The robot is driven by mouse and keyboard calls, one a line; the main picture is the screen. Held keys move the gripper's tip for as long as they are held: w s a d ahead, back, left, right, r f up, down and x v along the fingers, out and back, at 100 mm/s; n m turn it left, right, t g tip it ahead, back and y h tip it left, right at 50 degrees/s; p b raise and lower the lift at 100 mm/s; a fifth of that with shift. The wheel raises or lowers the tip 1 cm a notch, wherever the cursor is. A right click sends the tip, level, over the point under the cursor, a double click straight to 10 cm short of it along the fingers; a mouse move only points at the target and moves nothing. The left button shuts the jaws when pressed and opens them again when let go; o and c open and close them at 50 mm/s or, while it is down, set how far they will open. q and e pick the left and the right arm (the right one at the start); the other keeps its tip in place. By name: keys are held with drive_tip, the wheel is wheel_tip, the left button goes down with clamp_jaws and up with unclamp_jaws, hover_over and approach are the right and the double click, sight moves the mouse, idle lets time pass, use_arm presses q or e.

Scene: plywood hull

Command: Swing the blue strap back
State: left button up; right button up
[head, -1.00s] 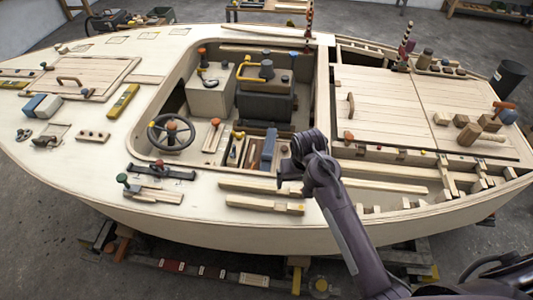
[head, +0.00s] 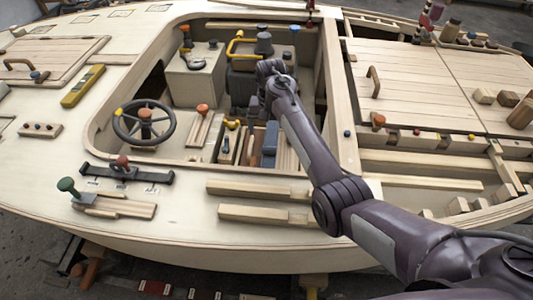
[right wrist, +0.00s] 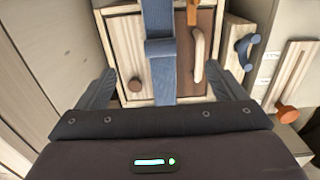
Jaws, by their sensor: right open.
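The blue strap (right wrist: 159,65) lies across a wooden lidded box (right wrist: 190,85) in the right wrist view, with a thicker blue band across its middle. In the head view the strap (head: 270,140) shows in the cockpit, partly beside my arm. My right gripper (right wrist: 164,74) is open, with one dark finger on each side of the strap and apart from it. In the head view this gripper (head: 256,106) points down into the cockpit, mostly hidden by its own wrist. My left gripper is not in view.
A blue hook (right wrist: 247,52) and an orange knob (right wrist: 286,112) stand to the right. The steering wheel (head: 122,130) is left of the box.

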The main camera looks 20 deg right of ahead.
sight(269, 147)
drive_tip(key=shift+w+f, duration=0.25)
drive_tip(key=shift+f, duration=0.3)
drive_tip(key=shift+s+f, duration=0.15)
drive_tip(key=shift+f, duration=0.35)
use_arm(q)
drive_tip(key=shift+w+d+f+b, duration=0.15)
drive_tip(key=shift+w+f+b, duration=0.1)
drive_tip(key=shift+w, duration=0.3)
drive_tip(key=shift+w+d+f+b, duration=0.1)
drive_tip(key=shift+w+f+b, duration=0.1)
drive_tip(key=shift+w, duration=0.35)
use_arm(e)
drive_tip(key=shift+f, duration=3.15)
drive_tip(key=c, duration=1.4)
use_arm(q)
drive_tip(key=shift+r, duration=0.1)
use_arm(e)
drive_tip(key=shift+r, duration=0.1)
